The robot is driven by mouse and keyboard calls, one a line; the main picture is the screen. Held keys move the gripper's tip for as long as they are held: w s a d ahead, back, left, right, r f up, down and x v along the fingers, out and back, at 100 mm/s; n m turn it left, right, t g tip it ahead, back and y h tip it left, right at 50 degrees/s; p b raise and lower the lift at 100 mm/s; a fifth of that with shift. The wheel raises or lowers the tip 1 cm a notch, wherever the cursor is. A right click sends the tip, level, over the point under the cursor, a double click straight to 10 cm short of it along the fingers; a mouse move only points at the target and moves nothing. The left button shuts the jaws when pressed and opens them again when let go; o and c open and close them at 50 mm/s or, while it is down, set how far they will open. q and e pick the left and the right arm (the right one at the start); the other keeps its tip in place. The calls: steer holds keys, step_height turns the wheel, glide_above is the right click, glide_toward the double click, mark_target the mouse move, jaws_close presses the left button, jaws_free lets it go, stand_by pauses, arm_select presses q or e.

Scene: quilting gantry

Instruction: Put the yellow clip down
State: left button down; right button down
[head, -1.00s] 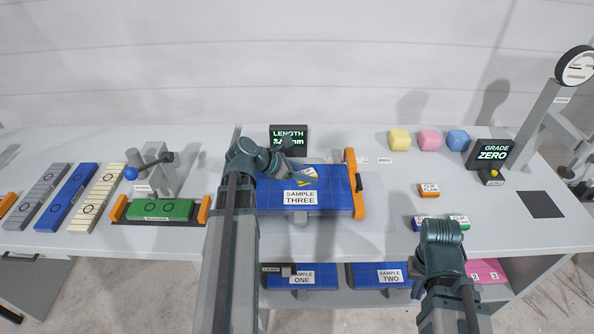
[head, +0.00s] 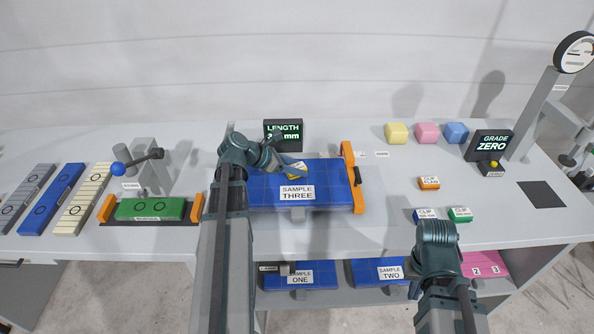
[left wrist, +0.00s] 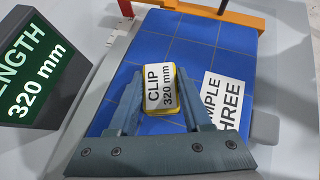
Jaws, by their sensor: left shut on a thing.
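The yellow clip (left wrist: 161,90), labelled "CLIP 320 mm", is between the fingers of my left gripper (left wrist: 164,104) in the left wrist view. It is over the blue gridded Sample Three (left wrist: 190,45); I cannot tell whether it touches the sample. In the head view the left gripper (head: 287,165) is at the back left part of Sample Three (head: 325,178), with the clip (head: 297,171) partly visible at its tip. My right arm (head: 437,240) is at the front right; its fingers are hidden.
The length display (head: 283,132) stands behind the sample and reads 320 mm in the left wrist view. An orange bar (head: 352,178) lies along the sample's right end. An orange clip (head: 429,183), a green clip (head: 460,214) and a blue clip (head: 424,214) lie to the right.

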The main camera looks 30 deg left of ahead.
arm_select(q)
steer(key=shift+c, duration=1.7)
jaws_free()
steer(key=shift+f, duration=0.1)
steer(key=shift+r, duration=0.2)
steer(key=p+v, duration=0.6)
steer(key=v, duration=0.4)
steer(key=shift+r, duration=0.25)
steer(key=shift+p+v, duration=0.65)
steer(key=shift+v, duration=0.15)
steer(key=shift+s+f, duration=0.1)
steer(key=shift+f, duration=0.05)
